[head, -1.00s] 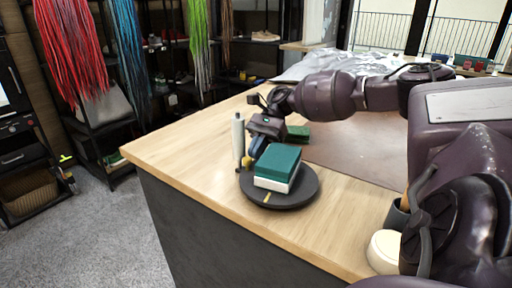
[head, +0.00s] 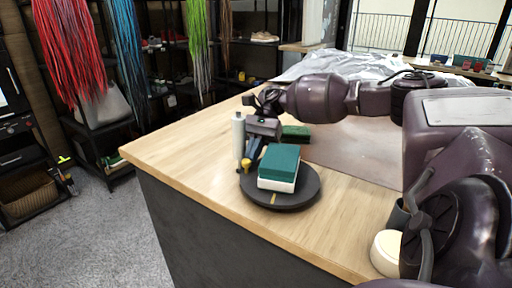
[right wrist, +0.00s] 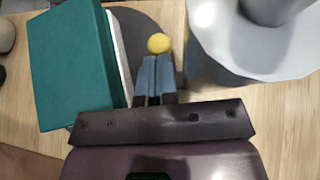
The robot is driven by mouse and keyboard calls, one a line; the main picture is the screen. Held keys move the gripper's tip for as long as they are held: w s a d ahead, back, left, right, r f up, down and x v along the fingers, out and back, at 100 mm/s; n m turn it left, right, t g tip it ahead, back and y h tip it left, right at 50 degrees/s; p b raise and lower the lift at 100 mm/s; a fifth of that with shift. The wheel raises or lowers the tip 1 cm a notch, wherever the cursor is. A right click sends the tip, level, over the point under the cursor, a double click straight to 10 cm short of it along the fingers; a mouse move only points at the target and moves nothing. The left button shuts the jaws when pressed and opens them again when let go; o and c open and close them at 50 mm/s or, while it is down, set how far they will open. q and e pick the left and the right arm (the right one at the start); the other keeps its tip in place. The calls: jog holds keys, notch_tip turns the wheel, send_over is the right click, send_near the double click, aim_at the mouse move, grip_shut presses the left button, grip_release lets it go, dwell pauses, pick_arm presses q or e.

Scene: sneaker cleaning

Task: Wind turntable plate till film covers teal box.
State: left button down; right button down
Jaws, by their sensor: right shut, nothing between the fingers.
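The dark round turntable plate (head: 305,196) lies on the wooden table near its front left edge. A box with a teal top (head: 279,160) and a white lower part sits on it. I see no film over the box. A tall white cylinder (head: 238,138), perhaps the film roll, stands at the plate's back left. My right gripper (head: 252,152) is low over the plate's back left, between box and cylinder. In the right wrist view its shut, empty fingers (right wrist: 155,80) point at a yellow knob (right wrist: 158,44); I cannot tell if they touch. My left gripper is out of view.
A dark green block (head: 296,133) lies behind the box. A brown mat (head: 352,150) covers the table to the right. A cream round item (head: 386,250) and a dark cup (head: 398,214) stand at the right front. The table's front left is bare.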

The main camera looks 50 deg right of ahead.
jog(key=shift+d, duration=0.1)
jog(key=b+v, duration=0.1)
jog(key=v, duration=0.9)
jog(key=shift+d+r, duration=0.25)
jog(key=shift+w, duration=0.1)
